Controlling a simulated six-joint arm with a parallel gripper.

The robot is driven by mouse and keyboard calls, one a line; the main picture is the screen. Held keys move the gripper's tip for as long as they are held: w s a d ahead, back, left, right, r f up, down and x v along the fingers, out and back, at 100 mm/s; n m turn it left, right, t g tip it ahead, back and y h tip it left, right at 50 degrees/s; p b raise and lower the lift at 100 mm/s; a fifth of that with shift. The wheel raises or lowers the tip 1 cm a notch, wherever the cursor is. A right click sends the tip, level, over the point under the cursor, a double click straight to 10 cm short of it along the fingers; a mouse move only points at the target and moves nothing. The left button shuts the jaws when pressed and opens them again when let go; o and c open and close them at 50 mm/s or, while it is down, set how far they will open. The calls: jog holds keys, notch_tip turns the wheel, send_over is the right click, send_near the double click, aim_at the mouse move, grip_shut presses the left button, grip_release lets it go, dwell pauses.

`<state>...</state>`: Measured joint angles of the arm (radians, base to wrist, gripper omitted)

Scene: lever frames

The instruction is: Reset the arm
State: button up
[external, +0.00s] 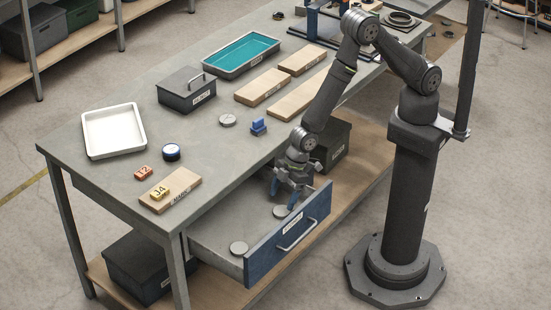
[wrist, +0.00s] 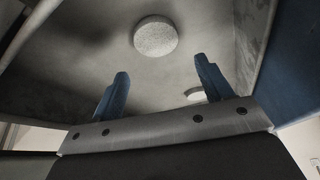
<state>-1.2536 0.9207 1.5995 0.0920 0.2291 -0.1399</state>
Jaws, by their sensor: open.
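My gripper (external: 285,198) is over the open drawer (external: 215,239) at the front of the workbench, fingers pointing down into it. In the wrist view my gripper (wrist: 157,92) shows its two blue fingers spread apart with nothing between them. One grey disc (external: 281,211) lies in the drawer just below the fingers. Another grey disc (external: 239,248) lies nearer the drawer's left end. The wrist view shows a round disc (wrist: 156,36) beyond the fingertips and part of a second disc (wrist: 195,93) behind the right finger.
The drawer's blue front (external: 290,235) stands close beside my gripper. The bench top (external: 215,155) holds a white tray (external: 113,131), a dark lidded box (external: 186,91), a teal-lined tray (external: 241,54), wooden boards (external: 262,88), numbered blocks (external: 160,191), a blue-rimmed round item (external: 171,152) and a small blue part (external: 258,126).

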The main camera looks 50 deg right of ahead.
notch_tip(320, 180, up, 28)
jog(key=w+d+r+m, duration=0.1)
jog(key=w, duration=1.4)
jog(key=shift+w+d, duration=0.3)
jog(key=shift+d, duration=0.1)
